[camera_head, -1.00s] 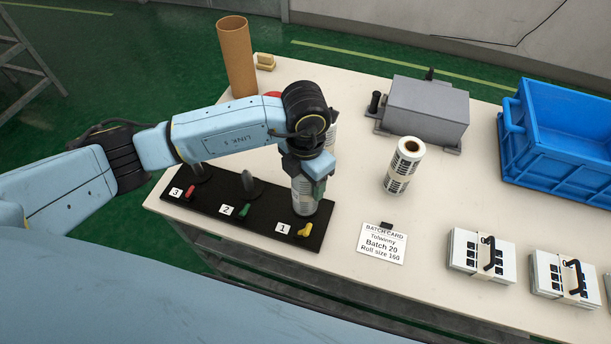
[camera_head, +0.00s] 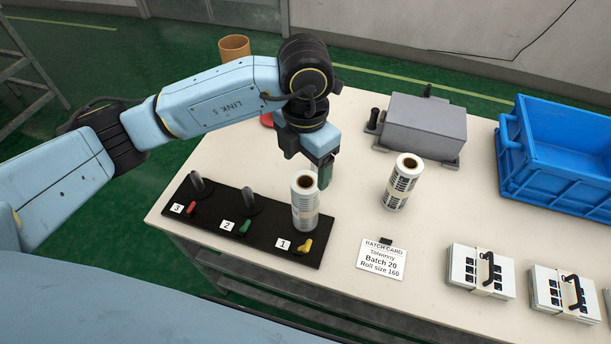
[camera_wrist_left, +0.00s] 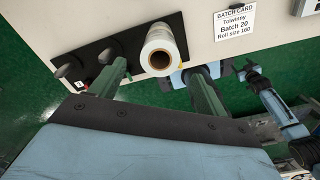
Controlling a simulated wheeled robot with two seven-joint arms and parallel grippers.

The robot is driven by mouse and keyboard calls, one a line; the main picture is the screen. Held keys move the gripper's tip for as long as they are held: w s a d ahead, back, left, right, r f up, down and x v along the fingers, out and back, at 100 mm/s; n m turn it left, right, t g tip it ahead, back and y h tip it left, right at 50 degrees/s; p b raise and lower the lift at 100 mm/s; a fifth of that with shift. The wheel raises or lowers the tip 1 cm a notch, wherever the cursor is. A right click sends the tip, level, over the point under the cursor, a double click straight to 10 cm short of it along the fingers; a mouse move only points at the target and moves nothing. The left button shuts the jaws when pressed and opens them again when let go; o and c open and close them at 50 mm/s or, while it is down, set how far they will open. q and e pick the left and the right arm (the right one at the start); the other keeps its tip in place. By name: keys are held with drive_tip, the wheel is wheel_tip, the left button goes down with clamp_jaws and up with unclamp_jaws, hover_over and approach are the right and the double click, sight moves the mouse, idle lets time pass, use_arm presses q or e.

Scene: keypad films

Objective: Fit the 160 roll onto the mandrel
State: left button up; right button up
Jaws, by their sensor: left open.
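A white printed roll (camera_head: 305,203) stands upright at position 1 of the black base (camera_head: 262,226), by the yellow lever. It hides whatever post is under it. Positions 2 and 3 carry bare dark posts. My left gripper (camera_head: 310,162) is open, just behind and above this roll, and holds nothing. In the left wrist view the roll (camera_wrist_left: 161,48) shows between and beyond the green fingers. A second printed roll (camera_head: 402,183) stands on the table to the right. The batch card (camera_head: 381,259) reads Tolwinny, Batch 20, Roll size 160. I cannot tell the rolls' sizes.
A grey machine (camera_head: 425,125) with a black upright post stands at the back. A blue crate (camera_head: 556,163) is at the right. Banded label stacks (camera_head: 480,271) lie at the front right. A brown tube (camera_head: 234,47) stands at the back left.

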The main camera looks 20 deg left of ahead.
use_arm(q)
wheel_tip(320, 180, up, 2)
drive_tip(key=shift+r, duration=0.15)
idle(0.5)
